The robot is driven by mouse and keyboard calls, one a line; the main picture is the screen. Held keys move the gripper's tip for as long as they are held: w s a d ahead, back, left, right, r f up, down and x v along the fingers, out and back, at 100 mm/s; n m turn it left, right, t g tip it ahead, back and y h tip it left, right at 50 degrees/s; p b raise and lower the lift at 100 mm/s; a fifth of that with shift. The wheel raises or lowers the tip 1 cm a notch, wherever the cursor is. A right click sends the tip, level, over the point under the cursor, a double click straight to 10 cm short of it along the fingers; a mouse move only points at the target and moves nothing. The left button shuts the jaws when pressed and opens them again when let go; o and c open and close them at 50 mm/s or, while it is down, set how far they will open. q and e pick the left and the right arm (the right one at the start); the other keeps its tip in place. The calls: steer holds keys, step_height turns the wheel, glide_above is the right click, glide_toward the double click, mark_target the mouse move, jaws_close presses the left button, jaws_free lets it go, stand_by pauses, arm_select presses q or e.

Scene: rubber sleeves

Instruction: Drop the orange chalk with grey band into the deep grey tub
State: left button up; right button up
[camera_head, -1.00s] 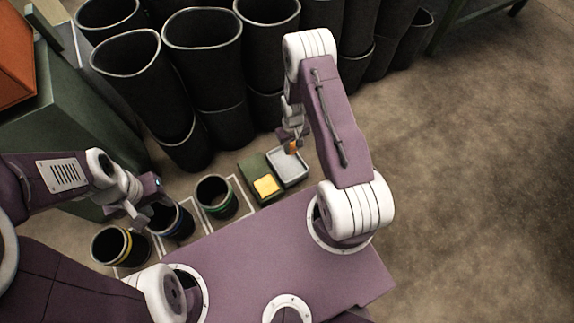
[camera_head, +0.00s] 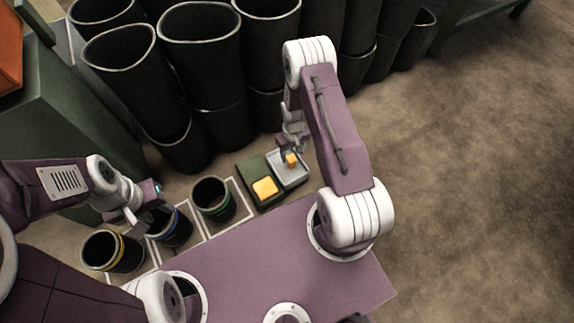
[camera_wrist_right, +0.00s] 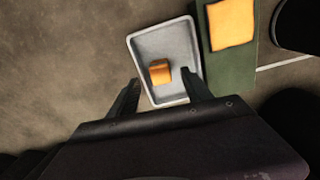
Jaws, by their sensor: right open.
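The orange chalk (camera_head: 291,160) lies inside the grey tub (camera_head: 300,178). In the right wrist view the chalk (camera_wrist_right: 160,71) rests on the floor of the grey tub (camera_wrist_right: 149,41), apart from its walls. A darker side shows on it, but I cannot make out its grey band clearly. My right gripper (camera_wrist_right: 159,80) is open above the near end of the tub, its fingers either side of the chalk and not gripping it. In the head view the right gripper (camera_head: 290,146) is just behind the chalk. My left gripper (camera_head: 140,222) is by the dark pots; its jaw state is unclear.
A green container (camera_head: 250,172) with a yellow-orange block (camera_head: 265,188) adjoins the tub. Dark round pots with green (camera_head: 213,200), blue (camera_head: 170,227) and yellow (camera_head: 113,252) bands stand to the left. Tall black rubber sleeves (camera_head: 205,80) stand behind. Floor at right is clear.

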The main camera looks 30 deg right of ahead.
step_height(320, 180, up, 9)
steer(key=p, duration=0.6)
steer(key=shift+p, duration=0.35)
